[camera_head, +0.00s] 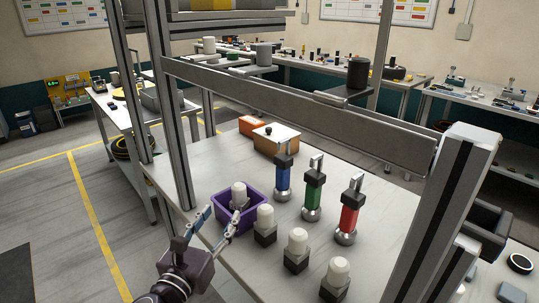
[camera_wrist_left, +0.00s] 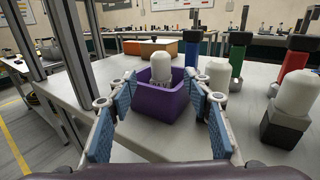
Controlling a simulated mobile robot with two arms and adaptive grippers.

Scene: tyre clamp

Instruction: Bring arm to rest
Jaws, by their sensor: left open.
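My left gripper (camera_head: 212,226) comes in from the lower left in the head view, at the front left edge of the table. In the left wrist view its two blue-padded fingers (camera_wrist_left: 160,115) stand wide apart with nothing between the pads. Beyond the fingertips stands a purple bin (camera_head: 224,214), also in the left wrist view (camera_wrist_left: 160,103). A white-topped piece (camera_head: 239,194) with a dark base sits inside the bin. My right gripper is not in either view.
Several white-capped dark blocks (camera_head: 297,245) stand along the table's front. Blue (camera_head: 283,172), green (camera_head: 313,192) and red (camera_head: 350,211) clamp-like tools stand behind them. A metal crossbar (camera_head: 290,105) and posts (camera_head: 172,110) frame the table (camera_head: 222,168). Open floor lies left.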

